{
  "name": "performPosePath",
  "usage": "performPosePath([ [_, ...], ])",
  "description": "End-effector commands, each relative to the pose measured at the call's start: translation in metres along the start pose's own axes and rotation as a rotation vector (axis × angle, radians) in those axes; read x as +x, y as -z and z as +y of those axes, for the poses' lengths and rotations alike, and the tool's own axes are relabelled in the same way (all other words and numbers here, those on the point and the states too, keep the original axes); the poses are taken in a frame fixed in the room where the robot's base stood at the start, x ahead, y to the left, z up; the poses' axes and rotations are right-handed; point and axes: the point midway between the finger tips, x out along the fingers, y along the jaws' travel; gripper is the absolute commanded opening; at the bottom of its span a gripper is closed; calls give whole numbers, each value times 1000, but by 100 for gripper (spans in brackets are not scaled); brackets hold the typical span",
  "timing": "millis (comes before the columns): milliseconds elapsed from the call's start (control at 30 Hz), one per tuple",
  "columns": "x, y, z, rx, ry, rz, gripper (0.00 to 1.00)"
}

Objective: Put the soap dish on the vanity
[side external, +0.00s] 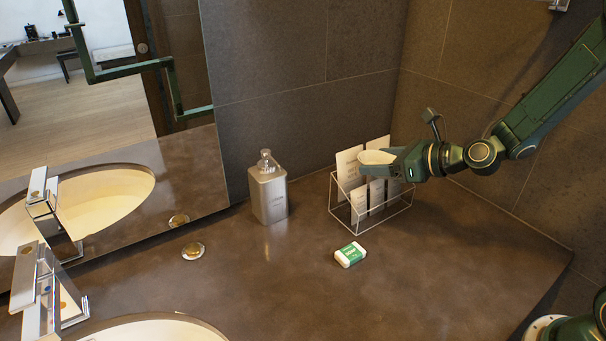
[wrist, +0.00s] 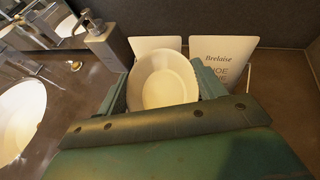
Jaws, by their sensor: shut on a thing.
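The soap dish (side external: 376,157) is a small cream, shallow bowl. My green gripper (side external: 392,163) is shut on it and holds it in the air in front of the wire rack, above the vanity. In the wrist view the dish (wrist: 164,80) sits between the two green fingers, its open side toward the camera. The vanity (side external: 290,300) is a dark brown stone counter. The dish hides part of the cards behind it.
A wire rack (side external: 371,224) with several cards stands near the back corner. A metal soap dispenser (side external: 268,190) stands to its left. A green and white soap bar (side external: 350,254) lies in front. A sink and tap (side external: 50,290) are at left. The front right counter is clear.

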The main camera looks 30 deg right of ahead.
Motion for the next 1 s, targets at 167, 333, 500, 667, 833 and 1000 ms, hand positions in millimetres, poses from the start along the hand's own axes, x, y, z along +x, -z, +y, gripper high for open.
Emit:
performPosePath([
  [167, 0, 0, -2, 11, 25, -2, 38],
  [333, 0, 0, -3, 12, 27, -2, 38],
  [500, 0, -2, -2, 11, 26, -3, 38],
  [667, -3, -9, -2, 8, 26, -4, 38],
  [833, -9, -24, -2, 7, 26, -6, 38],
  [1000, -19, -48, -2, 6, 27, -7, 38],
])
